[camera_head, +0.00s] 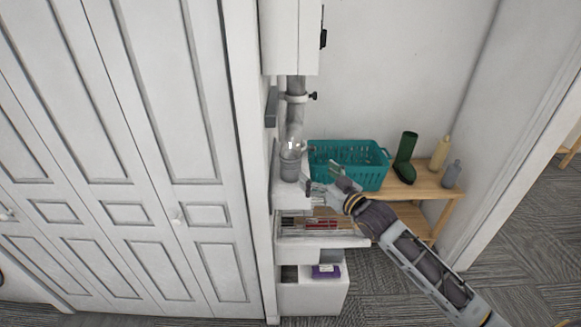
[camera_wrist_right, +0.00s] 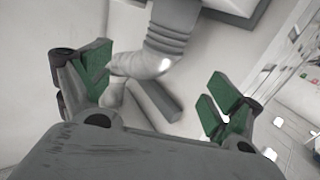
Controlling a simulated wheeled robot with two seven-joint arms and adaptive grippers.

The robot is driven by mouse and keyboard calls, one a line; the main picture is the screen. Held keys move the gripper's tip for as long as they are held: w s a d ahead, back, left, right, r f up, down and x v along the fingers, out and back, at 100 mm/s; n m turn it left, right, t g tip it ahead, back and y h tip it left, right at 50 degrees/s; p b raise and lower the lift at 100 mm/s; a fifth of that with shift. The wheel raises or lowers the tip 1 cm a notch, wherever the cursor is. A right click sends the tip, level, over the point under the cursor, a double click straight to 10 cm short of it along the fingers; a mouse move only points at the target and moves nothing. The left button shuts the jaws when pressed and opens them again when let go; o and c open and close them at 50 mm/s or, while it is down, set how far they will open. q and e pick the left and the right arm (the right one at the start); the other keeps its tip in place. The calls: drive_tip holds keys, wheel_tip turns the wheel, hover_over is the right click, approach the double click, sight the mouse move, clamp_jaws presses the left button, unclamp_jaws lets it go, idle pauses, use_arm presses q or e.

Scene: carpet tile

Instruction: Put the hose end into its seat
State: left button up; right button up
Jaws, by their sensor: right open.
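My right gripper (camera_head: 325,181) is just right of that piece. In the right wrist view the gripper (camera_wrist_right: 155,95) is open, its green-padded fingers apart. A ribbed grey hose (camera_wrist_right: 169,35) bends down to a paler end (camera_wrist_right: 135,66) that shows near the left finger. My left gripper is out of view.
A teal basket (camera_head: 365,180) stands on a wooden bench (camera_head: 425,187), with a green boot (camera_head: 405,158) and bottles (camera_head: 440,154) to its right. White closet doors (camera_head: 125,130) close off the left. Open white drawers (camera_head: 320,240) lie below the gripper.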

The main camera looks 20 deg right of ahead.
sight(299, 160)
drive_tip(key=shift+x, duration=1.8)
drive_tip(key=shift+w+a, duration=0.1)
drive_tip(key=shift+w, duration=0.2)
drive_tip(key=shift+w+a, duration=0.15)
drive_tip(key=shift+w, duration=0.4)
drive_tip(key=shift+x, duration=1.1)
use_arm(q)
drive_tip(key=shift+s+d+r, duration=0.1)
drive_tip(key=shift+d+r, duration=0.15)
use_arm(e)
drive_tip(key=shift+w+a, duration=0.15)
drive_tip(key=shift+w, duration=0.2)
